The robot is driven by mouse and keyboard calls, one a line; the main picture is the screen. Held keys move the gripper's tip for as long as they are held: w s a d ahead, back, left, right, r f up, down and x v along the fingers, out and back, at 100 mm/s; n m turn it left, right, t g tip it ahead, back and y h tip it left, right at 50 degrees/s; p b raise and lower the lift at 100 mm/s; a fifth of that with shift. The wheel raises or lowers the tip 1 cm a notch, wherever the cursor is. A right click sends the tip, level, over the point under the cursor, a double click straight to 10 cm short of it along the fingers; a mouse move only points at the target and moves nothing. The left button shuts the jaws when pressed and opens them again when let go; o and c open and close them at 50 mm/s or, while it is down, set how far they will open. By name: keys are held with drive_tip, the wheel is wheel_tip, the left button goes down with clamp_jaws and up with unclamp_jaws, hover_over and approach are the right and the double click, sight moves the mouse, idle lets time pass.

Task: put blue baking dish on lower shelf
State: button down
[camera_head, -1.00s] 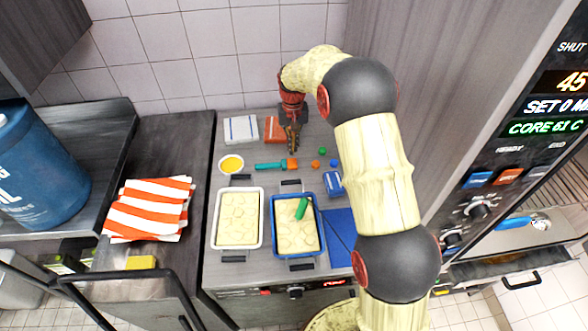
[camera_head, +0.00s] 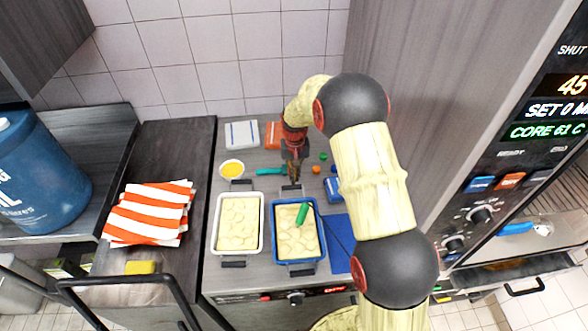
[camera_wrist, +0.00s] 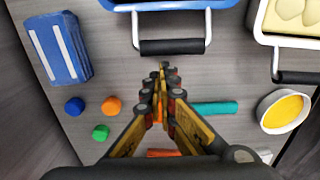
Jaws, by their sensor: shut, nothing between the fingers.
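My gripper (camera_head: 293,178) is shut and empty, just beyond the far handle. In the wrist view, the dish's blue rim (camera_wrist: 172,4) and far handle (camera_wrist: 172,46) lie just ahead of my fingertips (camera_wrist: 166,70); I cannot tell whether they touch. I cannot pick out the lower shelf with certainty.
A white dish (camera_head: 216,228) stands close left of the blue one. An oven panel (camera_head: 500,180) stands at right.

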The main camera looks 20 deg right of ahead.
drive_tip(key=shift+s, duration=0.2)
drive_tip(key=s, duration=0.2)
drive_tip(key=s+a, duration=0.1)
drive_tip(key=s, duration=0.3)
drive_tip(key=shift+s+a, duration=0.25)
drive_tip(key=shift+s, duration=0.15)
drive_tip(key=shift+f, duration=0.1)
drive_tip(key=shift+w+r, duration=0.1)
drive_tip(key=shift+r, duration=0.35)
wheel_tip(320, 180, up, 11)
drive_tip(key=shift+r, duration=0.1)
